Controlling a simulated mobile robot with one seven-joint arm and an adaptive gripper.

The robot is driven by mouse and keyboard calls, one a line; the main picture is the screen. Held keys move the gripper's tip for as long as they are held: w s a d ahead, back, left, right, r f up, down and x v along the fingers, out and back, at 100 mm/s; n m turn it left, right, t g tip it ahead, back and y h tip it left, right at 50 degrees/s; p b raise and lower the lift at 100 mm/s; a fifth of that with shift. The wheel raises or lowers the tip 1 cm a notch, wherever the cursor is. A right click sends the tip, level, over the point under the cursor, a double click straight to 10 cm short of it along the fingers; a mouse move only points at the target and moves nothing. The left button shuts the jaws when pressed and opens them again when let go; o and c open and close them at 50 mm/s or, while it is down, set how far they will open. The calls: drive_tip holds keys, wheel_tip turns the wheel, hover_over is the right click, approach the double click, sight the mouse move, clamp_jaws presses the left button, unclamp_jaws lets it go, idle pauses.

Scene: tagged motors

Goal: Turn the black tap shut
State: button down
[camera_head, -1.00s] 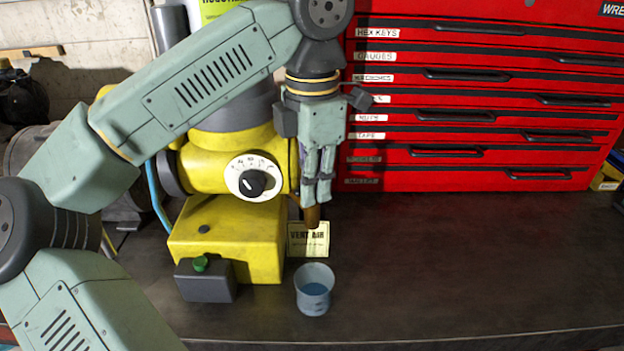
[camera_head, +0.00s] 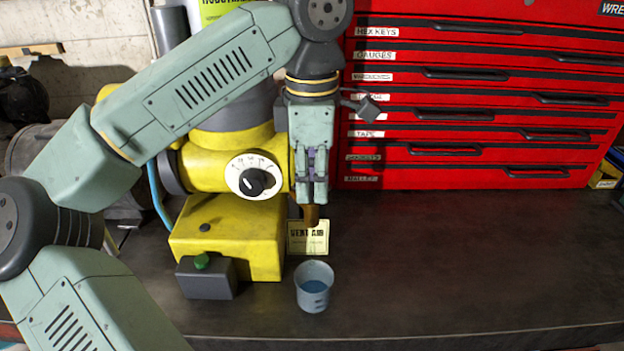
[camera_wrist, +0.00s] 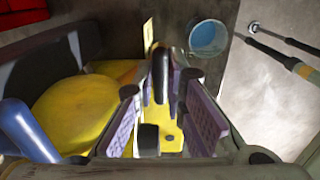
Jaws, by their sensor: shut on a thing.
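The black tap (camera_wrist: 161,72) shows in the wrist view as a dark upright lever between my fingers. My gripper (camera_head: 314,192) points down beside the yellow machine (camera_head: 225,240); in the wrist view my gripper (camera_wrist: 160,90) has its purple pads on either side of the tap and is shut on it. In the head view the fingers hide the tap. A brown spout (camera_head: 311,214) hangs just below the fingertips, in front of a "VENT AIR" tag (camera_head: 308,239).
A light blue cup (camera_head: 314,287) stands below the spout, with something blue inside. The machine has a white dial (camera_head: 253,177) with a black knob and a grey box (camera_head: 206,278) with a green button. A red drawer cabinet (camera_head: 480,95) stands behind. The bench at right is clear.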

sight(312, 184)
drive_tip(key=c, duration=1.6)
unclamp_jaws()
drive_tip(key=shift+c, duration=0.2)
wheel_tip(312, 184, up, 8)
drive_tip(key=shift+f, duration=0.2)
drive_tip(key=shift+s, duration=0.1)
